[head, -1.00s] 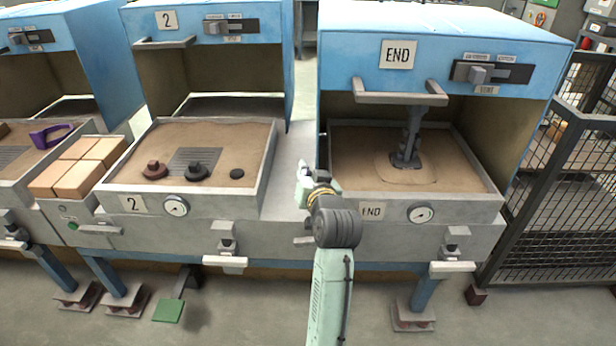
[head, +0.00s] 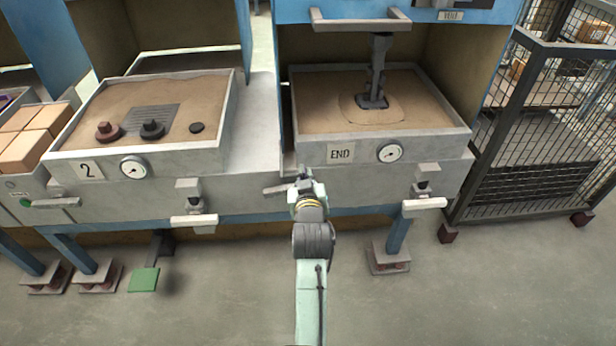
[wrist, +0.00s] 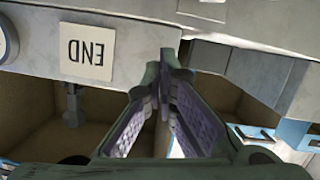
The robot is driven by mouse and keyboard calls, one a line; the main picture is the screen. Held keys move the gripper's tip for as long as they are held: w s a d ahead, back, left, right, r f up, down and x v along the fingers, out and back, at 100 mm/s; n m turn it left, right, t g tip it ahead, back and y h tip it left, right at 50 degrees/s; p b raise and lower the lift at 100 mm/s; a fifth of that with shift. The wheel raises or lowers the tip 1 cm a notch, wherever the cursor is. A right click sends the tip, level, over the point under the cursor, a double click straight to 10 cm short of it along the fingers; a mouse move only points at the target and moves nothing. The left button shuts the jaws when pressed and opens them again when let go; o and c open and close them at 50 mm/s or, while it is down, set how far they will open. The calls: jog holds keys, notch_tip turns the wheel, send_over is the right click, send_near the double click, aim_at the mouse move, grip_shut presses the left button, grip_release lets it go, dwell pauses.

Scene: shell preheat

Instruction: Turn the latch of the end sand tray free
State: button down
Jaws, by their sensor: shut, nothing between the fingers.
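The end sand tray (head: 455,133) is a grey-rimmed box of sand with an END plate and a dial on its front. A grey latch lever (head: 272,190) sticks out sideways below the tray's left front corner. My gripper (head: 305,176) is at the lever's right end, its fingers shut and empty. In the wrist view the END plate (wrist: 87,52) is upside down to the left of my gripper (wrist: 168,58). A grey bar, probably the lever (wrist: 268,76), is right of the fingertips. I cannot tell whether they touch it; my gripper hides its right end.
A white-handled fitting (head: 425,204) projects from the front on the right. Tray 2 (head: 140,76) is on the left, with a similar white handle (head: 194,221). A mesh cage (head: 535,125) stands at the right. A green pedal (head: 144,279) is on the floor, which is otherwise clear in front.

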jog(key=x, duration=0.3)
jog(key=shift+w+p, duration=0.3)
jog(key=shift+w, duration=0.15)
jog(key=shift+s+d+f, duration=0.1)
jog(key=shift+d+f, duration=0.05)
jog(key=shift+f, duration=0.9)
jog(key=shift+d+f, duration=0.15)
jog(key=shift+f, duration=0.9)
jog(key=shift+d+f+m+y, duration=0.2)
jog(key=shift+d+f+m, duration=0.1)
jog(key=shift+f+m, duration=0.2)
jog(key=shift+d+f+m+y, duration=0.2)
jog(key=shift+d+f+m, duration=0.05)
jog(key=shift+f+m, duration=0.25)
